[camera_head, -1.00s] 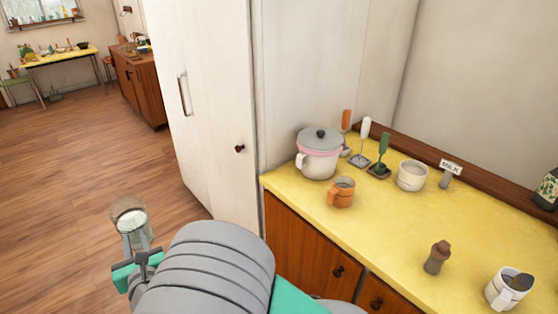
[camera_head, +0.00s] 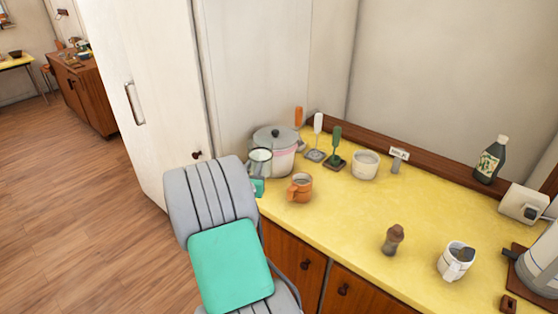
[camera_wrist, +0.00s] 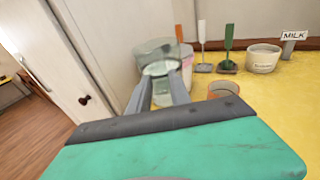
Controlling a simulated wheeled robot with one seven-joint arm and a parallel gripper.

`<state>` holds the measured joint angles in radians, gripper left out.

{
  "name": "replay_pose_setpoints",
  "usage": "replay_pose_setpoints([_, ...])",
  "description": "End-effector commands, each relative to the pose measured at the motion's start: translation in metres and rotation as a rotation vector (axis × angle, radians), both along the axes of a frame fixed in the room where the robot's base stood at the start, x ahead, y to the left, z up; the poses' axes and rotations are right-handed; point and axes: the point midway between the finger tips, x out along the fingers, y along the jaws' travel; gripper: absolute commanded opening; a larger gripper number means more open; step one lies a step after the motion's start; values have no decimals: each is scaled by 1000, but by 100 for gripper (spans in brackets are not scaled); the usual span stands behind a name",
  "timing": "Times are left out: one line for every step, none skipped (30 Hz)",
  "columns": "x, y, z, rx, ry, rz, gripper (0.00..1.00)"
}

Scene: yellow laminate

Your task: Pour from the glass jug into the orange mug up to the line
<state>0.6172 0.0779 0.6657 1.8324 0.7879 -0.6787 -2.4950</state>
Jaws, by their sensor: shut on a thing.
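The glass jug (camera_head: 260,162) is clear and looks upright in the head view, in front of the pot. My gripper (camera_wrist: 168,92) is shut on the jug (camera_wrist: 158,51), which stands out beyond the fingers in the wrist view. In the head view my arm hides most of the gripper. The orange mug (camera_head: 300,188) stands upright on the yellow counter, just right of the jug and apart from it in the picture. Its rim (camera_wrist: 223,87) shows behind the gripper body in the wrist view. The line and the liquid level cannot be made out.
A lidded pot (camera_head: 275,145) stands behind the jug. Upright utensils (camera_head: 335,150), a white bowl (camera_head: 365,165) and a milk sign (camera_head: 399,154) line the back. A brown shaker (camera_head: 392,239) and a white mug (camera_head: 456,261) stand to the right. The tall white cupboard (camera_head: 150,90) is at the left.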

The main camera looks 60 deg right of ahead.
Motion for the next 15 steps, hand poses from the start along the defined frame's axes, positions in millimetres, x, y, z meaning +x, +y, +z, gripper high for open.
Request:
replay_pose_setpoints([-16, -19, 6, -7, -6, -38, 0])
replay_pose_setpoints([-25, -27, 6, -8, -5, -55, 0])
replay_pose_setpoints([-34, -36, 7, -10, -5, -75, 0])
replay_pose_setpoints([-40, -42, 7, -12, -6, -87, 0])
replay_pose_setpoints([-46, -47, 8, -13, -7, -97, 0])
replay_pose_setpoints([-52, -53, 8, -13, -7, -109, 0])
replay_pose_setpoints([-55, -56, 8, -13, -7, -116, 0])
replay_pose_setpoints([-58, -58, 8, -15, -7, -121, 0])
replay_pose_setpoints([-61, -60, 8, -14, -7, -126, 0])
replay_pose_setpoints([-62, -61, 8, -15, -8, -128, 0])
replay_pose_setpoints([-62, -62, 8, -16, -7, -129, 0])
replay_pose_setpoints([-63, -62, 8, -16, -7, -130, 0])
replay_pose_setpoints([-62, -62, 8, -16, -7, -129, 0])
replay_pose_setpoints([-62, -62, 8, -16, -7, -129, 0])
replay_pose_setpoints([-62, -62, 8, -16, -7, -129, 0])
